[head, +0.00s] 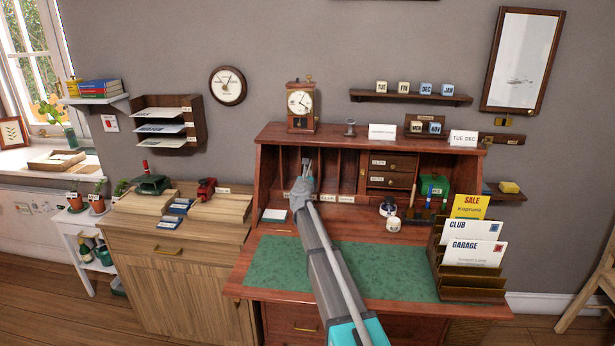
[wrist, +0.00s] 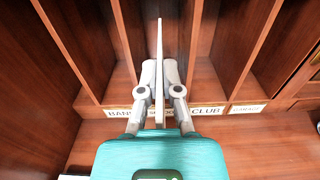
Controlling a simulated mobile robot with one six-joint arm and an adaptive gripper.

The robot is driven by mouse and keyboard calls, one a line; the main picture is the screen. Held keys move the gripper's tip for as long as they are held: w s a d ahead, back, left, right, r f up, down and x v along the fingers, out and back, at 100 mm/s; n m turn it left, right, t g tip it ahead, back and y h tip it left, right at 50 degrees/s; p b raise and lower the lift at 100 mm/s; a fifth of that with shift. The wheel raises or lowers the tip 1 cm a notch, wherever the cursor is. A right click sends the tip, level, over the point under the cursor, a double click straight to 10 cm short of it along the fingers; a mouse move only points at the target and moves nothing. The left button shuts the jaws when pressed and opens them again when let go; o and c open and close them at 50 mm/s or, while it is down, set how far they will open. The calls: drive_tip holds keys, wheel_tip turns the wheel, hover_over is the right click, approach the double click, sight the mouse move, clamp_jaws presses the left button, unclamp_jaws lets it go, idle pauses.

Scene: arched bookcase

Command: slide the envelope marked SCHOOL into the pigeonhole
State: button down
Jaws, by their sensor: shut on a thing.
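My gripper (wrist: 160,72) is shut on a thin pale envelope (wrist: 159,40), which stands upright and edge-on to the wrist view. Its marking cannot be read. The envelope lines up with the pigeonhole (wrist: 176,30) between the BANK and CLUB ones, with a divider apart on each side; how deep it reaches is unclear. That pigeonhole's label is mostly hidden behind my fingers. In the head view my gripper (head: 303,183) is at the pigeonholes of the red-brown desk (head: 265,185), and the envelope is hard to make out there.
A stepped rack (head: 470,294) at the desk's right holds the SALE, CLUB and GARAGE envelopes. Ink pots (head: 393,224) stand right of my arm. A clock (head: 301,105) stands on the desk top. The green desk mat (head: 395,275) is clear beside my arm.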

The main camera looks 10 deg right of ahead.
drive_tip(key=shift+x, duration=3.3)
idle(0.5)
drive_tip(key=c, duration=0.7)
unclamp_jaws()
drive_tip(key=shift+s, duration=0.1)
drive_tip(key=shift+v, duration=5.95)
